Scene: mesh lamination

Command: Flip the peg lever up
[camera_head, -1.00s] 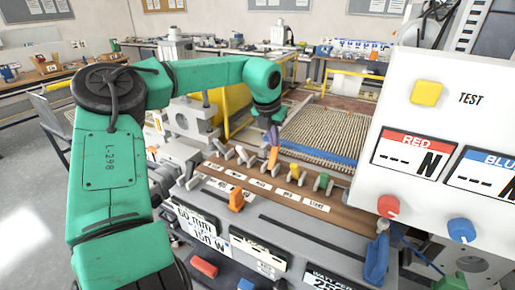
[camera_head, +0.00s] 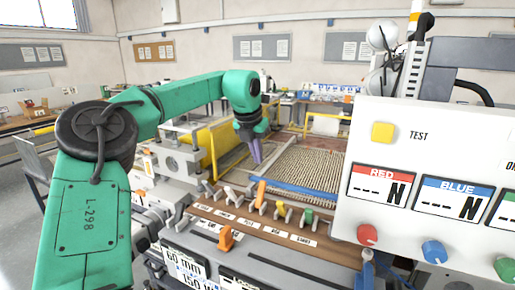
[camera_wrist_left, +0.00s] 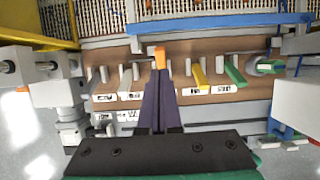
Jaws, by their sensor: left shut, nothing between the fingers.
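A row of small levers stands on a brown panel (camera_head: 320,250). An orange lever (camera_head: 261,192) stands upright among them; it also shows in the wrist view (camera_wrist_left: 160,57). To its right are a yellow lever (camera_head: 281,212) and a green lever (camera_head: 306,218), with grey ones (camera_head: 228,192) to its left. Labels lie in front, too small to read surely, so I cannot tell which lever is the peg one. My left gripper (camera_head: 257,160) is shut and empty, with purple fingers, above and behind the orange lever and apart from it in the head view. My right gripper is out of view.
A white display box with a yellow button (camera_head: 382,132) and red and blue knobs stands close on the right. Behind the panel are a blue bar (camera_head: 296,190) and a woven mesh bed (camera_head: 305,167). An orange knob (camera_head: 226,238) sits in front.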

